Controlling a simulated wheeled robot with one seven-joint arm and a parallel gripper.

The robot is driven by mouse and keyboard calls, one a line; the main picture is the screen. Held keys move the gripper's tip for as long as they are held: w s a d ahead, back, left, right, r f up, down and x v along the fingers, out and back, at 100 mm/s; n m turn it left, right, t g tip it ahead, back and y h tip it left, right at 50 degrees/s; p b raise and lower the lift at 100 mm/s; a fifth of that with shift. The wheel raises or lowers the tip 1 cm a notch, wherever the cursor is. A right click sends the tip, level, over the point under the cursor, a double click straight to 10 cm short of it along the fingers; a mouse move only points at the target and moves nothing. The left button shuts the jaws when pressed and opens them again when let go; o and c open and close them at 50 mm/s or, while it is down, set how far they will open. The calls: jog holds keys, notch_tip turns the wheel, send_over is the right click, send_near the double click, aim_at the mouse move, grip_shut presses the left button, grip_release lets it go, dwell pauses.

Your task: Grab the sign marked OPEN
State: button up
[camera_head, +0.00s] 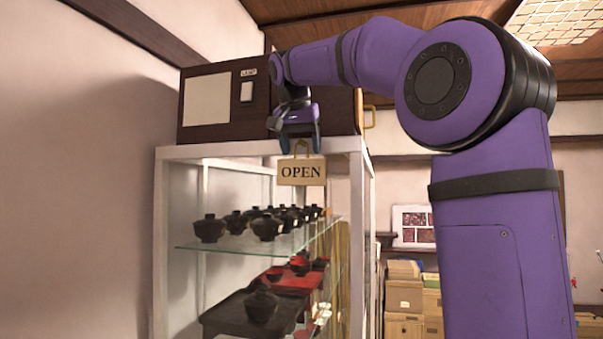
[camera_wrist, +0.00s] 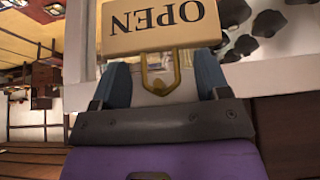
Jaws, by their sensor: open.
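The sign marked OPEN (camera_head: 301,172) is a small tan board with dark letters. It hangs by a brass-coloured hanger at the top front edge of the white display cabinet (camera_head: 160,250). In the wrist view the sign (camera_wrist: 160,24) appears upside down, with its hanger (camera_wrist: 160,75) reaching between my fingers. My gripper (camera_head: 300,148) is just above the sign, fingers pointing down. In the wrist view my gripper (camera_wrist: 165,85) is open, with one blue finger on each side of the hanger and a gap to each. The sign's lower part is cut off there.
A dark wooden box (camera_head: 215,105) with a switch stands on top of the cabinet, close behind my gripper. Black lidded bowls (camera_head: 210,229) stand on the glass shelf below. Cardboard boxes (camera_head: 404,295) are stacked at the right, behind my arm.

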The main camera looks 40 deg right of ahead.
jog(key=c, duration=1.2)
jog(key=shift+r, duration=0.1)
